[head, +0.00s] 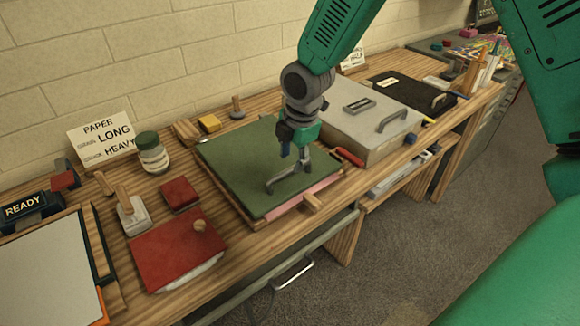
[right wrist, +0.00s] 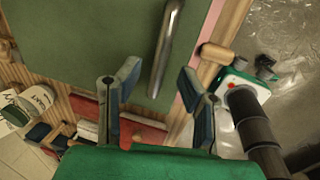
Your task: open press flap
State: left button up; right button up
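The press flap (head: 235,165) is a flat dark green panel lying down over a wooden base on the bench. A strip of pink (head: 318,189) shows at its front right edge. A bent grey metal handle (head: 291,181) stands on the flap. The flap also fills the top of the right wrist view (right wrist: 80,40), with the handle (right wrist: 167,45) ahead of the fingers. My right gripper (right wrist: 158,100) is open and empty, its blue-padded fingers apart. In the head view it hangs just above the flap, close to the handle (head: 287,148). My left gripper is out of view.
Right of the flap stands a grey box (head: 362,130) with its own handle, and a red-handled tool (head: 348,157) lies between. To the left are a red pad (head: 175,245), a stamp (head: 133,212) and a jar (head: 151,153). A wooden peg (head: 312,202) juts out at the front.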

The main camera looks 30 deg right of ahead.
aim_at(291, 169)
jog(key=f, duration=0.3)
jog(key=shift+w+a, duration=0.25)
jog(key=shift+a, duration=0.05)
jog(key=shift+d+f, duration=0.1)
jog(key=shift+f, duration=0.15)
jog(key=shift+d, duration=0.1)
jog(key=shift+d, duration=0.15)
grip_shut()
jog(key=shift+w, duration=0.15)
